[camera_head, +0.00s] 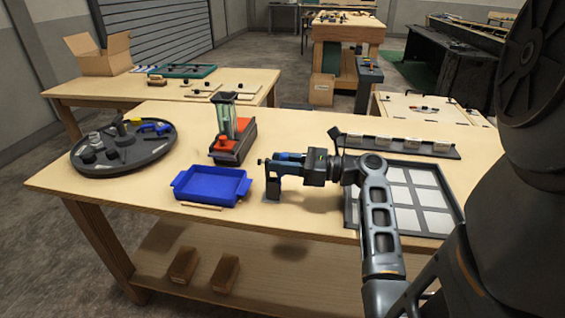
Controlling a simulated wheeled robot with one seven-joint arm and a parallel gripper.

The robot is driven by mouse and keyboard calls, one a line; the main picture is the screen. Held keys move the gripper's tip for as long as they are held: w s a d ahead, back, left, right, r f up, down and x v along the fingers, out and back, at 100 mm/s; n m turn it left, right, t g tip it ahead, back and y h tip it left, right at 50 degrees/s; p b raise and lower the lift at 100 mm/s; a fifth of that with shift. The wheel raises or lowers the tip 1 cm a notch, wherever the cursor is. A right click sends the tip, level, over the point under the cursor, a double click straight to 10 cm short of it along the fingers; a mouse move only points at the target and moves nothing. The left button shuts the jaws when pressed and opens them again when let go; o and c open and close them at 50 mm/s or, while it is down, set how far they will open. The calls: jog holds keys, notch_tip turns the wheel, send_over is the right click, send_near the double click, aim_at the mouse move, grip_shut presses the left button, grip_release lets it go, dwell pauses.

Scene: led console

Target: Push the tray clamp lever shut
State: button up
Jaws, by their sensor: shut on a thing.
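The blue tray (212,199) lies on the front part of the wooden table, its handles at left and right. The tray clamp (272,188) is a small dark upright piece just right of the tray, with a small dark end (262,161) sticking out at its top left. My gripper (277,163) reaches in from the right at the clamp's top and is shut on the clamp lever. The fingers hide most of the lever, so its exact angle cannot be told. The clamp's foot stands on the table, apart from the tray.
A round dark turntable (124,156) with small parts stands left. A red-based device (232,141) with a clear column stands behind the tray. A panel of pale squares (424,206) lies right, under my arm. A thin wooden strip (200,206) lies before the tray.

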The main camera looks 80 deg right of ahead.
grip_shut()
jog(key=shift+s+f+t+y, duration=0.1)
jog(key=shift+s+t+y, duration=0.3)
jog(key=shift+t, duration=0.4)
jog(key=o, duration=0.7)
grip_release()
jog(key=shift+h, duration=0.3)
jog(key=shift+s, duration=0.15)
jog(key=shift+s+d+f+b, duration=0.1)
jog(key=shift+s+f+b, duration=0.1)
jog(key=shift+s, duration=1.05)
jog(key=shift+s+d+f+b, duration=0.15)
jog(key=shift+s+b, duration=0.05)
jog(key=shift+s, duration=1.1)
jog(key=shift+s+d+f+b, duration=0.1)
jog(key=shift+s+f+b, duration=0.1)
jog(key=shift+s, duration=1.05)
